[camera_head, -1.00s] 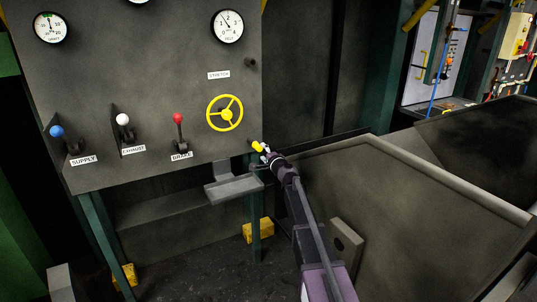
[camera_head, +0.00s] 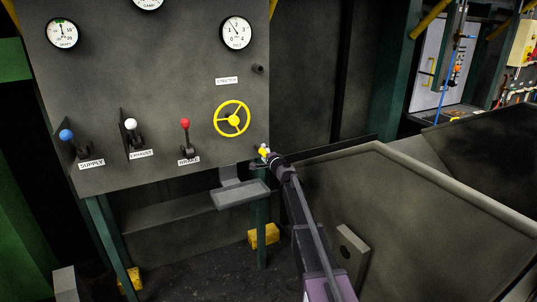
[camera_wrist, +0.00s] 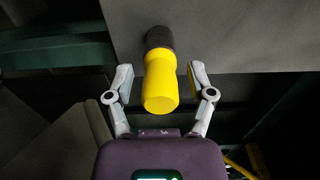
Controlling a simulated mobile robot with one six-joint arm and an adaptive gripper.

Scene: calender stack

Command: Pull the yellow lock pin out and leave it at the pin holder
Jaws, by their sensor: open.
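The yellow lock pin (camera_wrist: 161,82) stands out from a dark collar at the lower edge of the grey panel, and its rounded end faces the wrist camera. In the head view the pin (camera_head: 263,152) is small and partly covered by my gripper (camera_head: 267,156). In the wrist view my gripper (camera_wrist: 161,80) is open, with one finger on each side of the pin and a visible gap on both sides. A grey tray (camera_head: 240,194) below the panel looks empty; I cannot tell whether it is the pin holder.
The panel (camera_head: 200,80) carries a yellow handwheel (camera_head: 232,118) just above the pin, and levers with blue, white and red (camera_head: 185,122) knobs. A large grey sloped housing (camera_head: 420,220) stands right of my arm.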

